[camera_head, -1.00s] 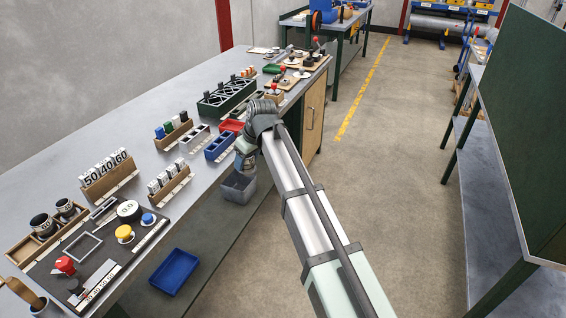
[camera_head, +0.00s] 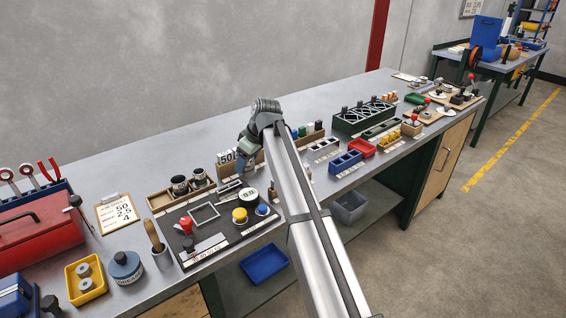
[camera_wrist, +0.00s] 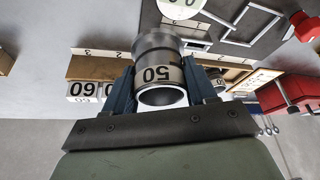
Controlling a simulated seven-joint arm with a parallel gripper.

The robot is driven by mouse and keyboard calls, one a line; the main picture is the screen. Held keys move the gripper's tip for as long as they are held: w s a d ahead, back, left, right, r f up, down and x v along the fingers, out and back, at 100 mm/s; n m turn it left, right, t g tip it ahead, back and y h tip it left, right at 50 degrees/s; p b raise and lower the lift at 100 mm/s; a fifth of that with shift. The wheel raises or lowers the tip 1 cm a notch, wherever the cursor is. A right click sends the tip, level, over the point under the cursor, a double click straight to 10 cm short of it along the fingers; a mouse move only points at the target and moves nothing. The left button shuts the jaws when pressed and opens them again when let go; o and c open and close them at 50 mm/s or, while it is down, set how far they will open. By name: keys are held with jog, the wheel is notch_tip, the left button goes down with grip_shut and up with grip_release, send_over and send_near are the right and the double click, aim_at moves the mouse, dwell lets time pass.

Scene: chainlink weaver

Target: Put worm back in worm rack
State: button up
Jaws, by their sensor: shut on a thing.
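In the head view my gripper (camera_head: 244,158) is above the bench, and the held worm is hard to make out there. A wooden rack (camera_head: 158,206) to its left holds two similar dark-topped cylinders (camera_head: 179,185), with space at its left end. The worm is apart from this rack.
In front is a dark panel (camera_head: 183,252) with a red knob (camera_head: 186,224), yellow and blue buttons and a white dial (camera_head: 248,196). A clipboard (camera_head: 115,212) and red toolbox (camera_head: 40,240) are further left. Racks and trays fill the right. The bench behind is clear.

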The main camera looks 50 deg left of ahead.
jog(key=s+a+n, duration=0.1)
jog(key=s+a, duration=0.3)
jog(key=s, duration=0.4)
jog(key=s+a+f+n, duration=0.1)
jog(key=s+a+n, duration=0.1)
jog(key=s+a, duration=0.3)
jog(key=s+a+f+n+g+h, duration=0.1)
jog(key=s+a, duration=0.4)
jog(key=s, duration=0.8)
jog(key=shift+f, duration=0.15)
jog(key=shift+f, duration=0.1)
jog(key=shift+f, duration=2.95)
jog(key=o, duration=1.5)
jog(key=shift+d, duration=0.1)
jog(key=shift+c, duration=0.2)
